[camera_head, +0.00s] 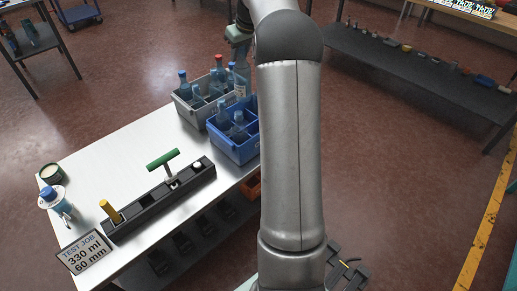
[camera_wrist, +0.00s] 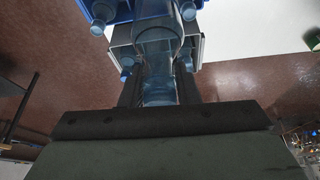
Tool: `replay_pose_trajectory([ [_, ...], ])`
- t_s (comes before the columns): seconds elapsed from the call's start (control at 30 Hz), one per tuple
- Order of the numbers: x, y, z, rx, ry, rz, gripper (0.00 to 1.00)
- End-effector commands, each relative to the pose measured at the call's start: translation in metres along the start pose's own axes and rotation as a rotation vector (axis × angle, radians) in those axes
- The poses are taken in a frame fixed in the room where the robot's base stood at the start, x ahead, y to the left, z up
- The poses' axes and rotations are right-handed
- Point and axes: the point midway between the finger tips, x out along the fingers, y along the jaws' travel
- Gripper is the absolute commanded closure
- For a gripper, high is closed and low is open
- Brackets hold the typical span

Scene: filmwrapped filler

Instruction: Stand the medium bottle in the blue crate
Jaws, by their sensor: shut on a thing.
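A clear bluish bottle (camera_head: 241,78) with a pale label is held upright by my gripper (camera_head: 238,36), partly hidden behind my arm. In the wrist view the same bottle (camera_wrist: 158,88) sits between the two dark fingers (camera_wrist: 159,92), which are shut on it. The blue crate (camera_head: 236,154) stands on the table's right side, with blue-capped bottles in its near compartments. It also shows at the top of the wrist view (camera_wrist: 70,7). The held bottle appears near the far side of the blue crate, by the grey crate. Its height above them cannot be told.
A grey crate (camera_head: 186,113) with blue- and red-capped bottles adjoins the blue crate. A dark rack (camera_head: 150,205) with yellow and green-handled tools lies in front. The table's left-middle is clear.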

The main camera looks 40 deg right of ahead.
Motion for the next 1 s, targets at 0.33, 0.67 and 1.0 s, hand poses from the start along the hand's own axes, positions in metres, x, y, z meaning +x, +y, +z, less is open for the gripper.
replay_pose_trajectory([
  [0.33, 0.031, 0.045, 0.051, 0.114, 0.000, 0.048, 1.00],
  [0.67, 0.108, 0.044, 0.083, 0.114, -0.002, 0.046, 1.00],
  [1.0, 0.145, 0.045, 0.097, 0.112, 0.002, 0.048, 1.00],
])
